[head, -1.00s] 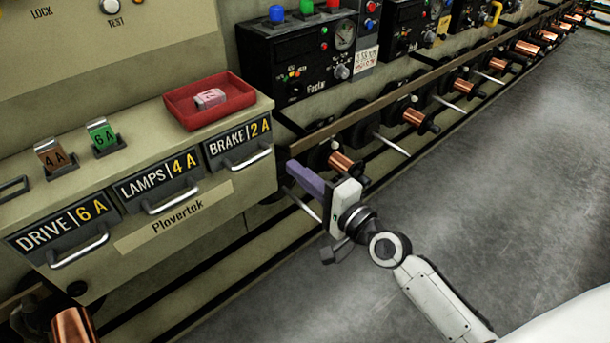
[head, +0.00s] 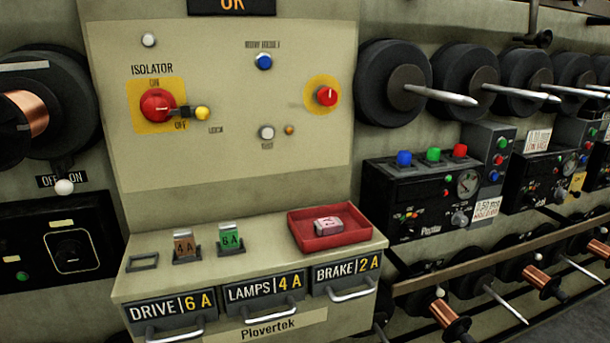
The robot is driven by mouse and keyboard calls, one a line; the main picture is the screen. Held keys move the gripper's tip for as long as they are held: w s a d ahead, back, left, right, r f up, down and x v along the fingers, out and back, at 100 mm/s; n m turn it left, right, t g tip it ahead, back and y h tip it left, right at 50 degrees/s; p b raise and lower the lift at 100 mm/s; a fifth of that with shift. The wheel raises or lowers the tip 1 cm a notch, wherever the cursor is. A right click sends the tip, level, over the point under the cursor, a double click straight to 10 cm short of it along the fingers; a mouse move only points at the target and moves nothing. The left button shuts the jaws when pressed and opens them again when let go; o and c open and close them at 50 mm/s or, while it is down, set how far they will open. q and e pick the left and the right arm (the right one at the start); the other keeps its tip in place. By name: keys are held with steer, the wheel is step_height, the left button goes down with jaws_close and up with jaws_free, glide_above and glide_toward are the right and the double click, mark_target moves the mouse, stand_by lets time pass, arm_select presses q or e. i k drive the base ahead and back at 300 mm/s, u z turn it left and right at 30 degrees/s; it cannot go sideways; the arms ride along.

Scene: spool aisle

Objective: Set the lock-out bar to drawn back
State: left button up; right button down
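The lock-out bar (head: 186,112) is a short dark bar with a yellow knob (head: 202,113) at its right end. It sits on the cream panel, just right of the red isolator knob (head: 158,106). Its left end lies close against the red knob; I cannot tell whether they touch. The isolator knob is on a yellow plate marked ON above and OFF at the lower right. Its exact setting is too small to tell. The word LOCK (head: 216,130) is printed below and right of the yellow knob. Neither gripper is in view.
A ledge below the panel holds a red tray (head: 321,238) with a pink-and-white fuse, a brown 4A fuse (head: 185,247) and a green 6A fuse (head: 230,240). Drawers with handles are below. Another red knob (head: 327,96) is on the panel's right. Spools on spindles stick out at the right.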

mark_target(203, 113)
steer(key=k, duration=0.5)
steer(key=z, duration=1.05)
steer(key=i, duration=1.05)
steer(key=u, duration=1.75)
